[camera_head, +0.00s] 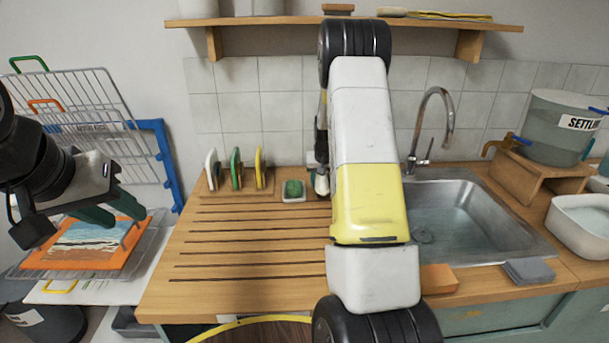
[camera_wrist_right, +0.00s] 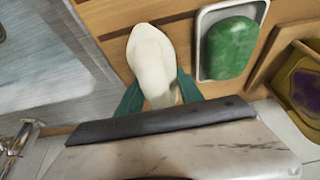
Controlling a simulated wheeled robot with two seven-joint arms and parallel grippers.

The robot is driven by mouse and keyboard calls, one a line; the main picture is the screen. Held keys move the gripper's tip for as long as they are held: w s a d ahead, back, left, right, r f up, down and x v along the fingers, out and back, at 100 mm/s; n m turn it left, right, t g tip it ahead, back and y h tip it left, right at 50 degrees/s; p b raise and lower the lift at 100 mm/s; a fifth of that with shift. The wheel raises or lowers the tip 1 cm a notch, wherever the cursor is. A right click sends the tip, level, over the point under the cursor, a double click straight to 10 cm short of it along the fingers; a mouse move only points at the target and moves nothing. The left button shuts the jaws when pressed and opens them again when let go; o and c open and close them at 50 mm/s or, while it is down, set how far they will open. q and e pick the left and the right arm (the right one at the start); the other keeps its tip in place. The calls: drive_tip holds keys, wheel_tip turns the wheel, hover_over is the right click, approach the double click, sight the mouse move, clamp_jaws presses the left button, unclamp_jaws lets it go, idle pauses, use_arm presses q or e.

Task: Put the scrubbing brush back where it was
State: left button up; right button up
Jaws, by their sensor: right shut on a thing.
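My right gripper (camera_wrist_right: 160,98) is shut on a pale cream, rounded, elongated thing, which I take to be the scrubbing brush (camera_wrist_right: 150,55); no bristles show. It is over the wooden drainboard (camera_head: 245,235), between the sink and a white dish (camera_wrist_right: 201,65) with a green soap (camera_wrist_right: 231,47). I cannot tell whether the brush touches the wood. In the head view my right arm hides most of that gripper and the brush.
Right of my right arm are the sink (camera_head: 475,215), its faucet (camera_head: 440,110), an orange sponge (camera_head: 438,278) and a grey cloth (camera_head: 529,271). A wooden rack (camera_head: 238,188) holds white, green and yellow upright tools behind the drainboard. Wire racks (camera_head: 75,100) stand at the left. The drainboard's left half is clear.

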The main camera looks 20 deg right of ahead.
drive_tip(key=shift+f, duration=0.1)
drive_tip(key=o, duration=1.3)
drive_tip(key=shift+r, duration=0.45)
drive_tip(key=v, duration=1.1)
drive_tip(key=shift+s+r, duration=0.1)
drive_tip(key=shift+s, duration=0.05)
drive_tip(key=s+a+r+y, duration=0.1)
drive_tip(key=s+a+r, duration=0.5)
drive_tip(key=s+r, duration=0.15)
drive_tip(key=s+a+r+n, duration=0.1)
drive_tip(key=s+a, duration=0.3)
drive_tip(key=s, duration=0.4)
drive_tip(key=s+a+r+n+t+y, duration=0.1)
drive_tip(key=s+a+r, duration=0.2)
drive_tip(key=s, duration=0.5)
drive_tip(key=s+a+r+n+y, duration=0.1)
drive_tip(key=s+a+r, duration=0.1)
drive_tip(key=s+a, duration=0.3)
drive_tip(key=s, duration=0.4)
drive_tip(key=shift+r+n+t, duration=0.3)
drive_tip(key=shift+r+t, duration=0.1)
